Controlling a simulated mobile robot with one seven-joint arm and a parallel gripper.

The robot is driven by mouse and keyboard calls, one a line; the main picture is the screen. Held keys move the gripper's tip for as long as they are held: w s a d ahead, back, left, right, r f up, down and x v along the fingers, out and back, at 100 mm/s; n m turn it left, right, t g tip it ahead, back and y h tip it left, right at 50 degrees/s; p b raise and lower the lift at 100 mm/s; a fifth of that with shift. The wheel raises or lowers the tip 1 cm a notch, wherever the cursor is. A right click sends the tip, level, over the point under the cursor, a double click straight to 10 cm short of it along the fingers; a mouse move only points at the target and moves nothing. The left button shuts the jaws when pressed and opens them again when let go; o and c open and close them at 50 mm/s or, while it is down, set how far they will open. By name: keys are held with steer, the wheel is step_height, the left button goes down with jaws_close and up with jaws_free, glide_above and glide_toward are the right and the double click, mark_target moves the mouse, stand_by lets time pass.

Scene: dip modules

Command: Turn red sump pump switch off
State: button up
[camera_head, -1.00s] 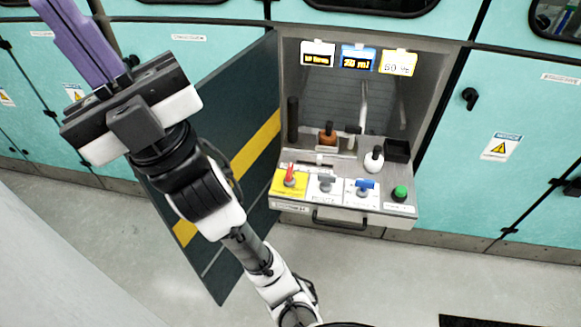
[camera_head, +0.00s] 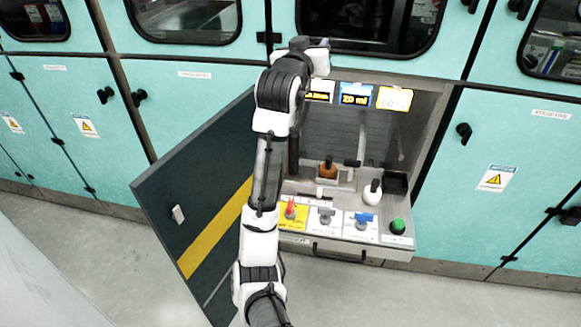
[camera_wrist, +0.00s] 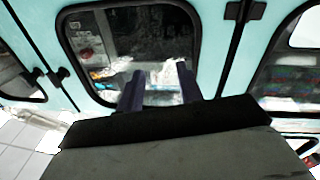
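The red switch (camera_head: 291,208) stands on a yellow plate at the left end of the shelf panel in the open cabinet. Its lever points up, away from the shelf's front edge. My arm passes just left of it in the head view. The switch is not seen in the wrist view.
A grey switch (camera_head: 325,216), a blue switch (camera_head: 363,220) and a green button (camera_head: 398,226) sit right of the red one. The open dark door (camera_head: 205,200) is on the left; a drawer handle (camera_head: 340,252) projects below.

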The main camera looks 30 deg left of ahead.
steer(key=w+d+f+g+h, duration=0.1)
steer(key=w+f+g+h, duration=0.2)
steer(key=f, duration=0.4)
steer(key=g+p, duration=0.2)
steer(key=g, duration=1.3)
glide_above(290, 202)
step_height(290, 202, down, 22)
step_height(290, 202, down, 14)
steer(key=shift+d+r, duration=0.1)
steer(key=shift+r, duration=0.1)
steer(key=shift+c, duration=0.2)
jaws_close()
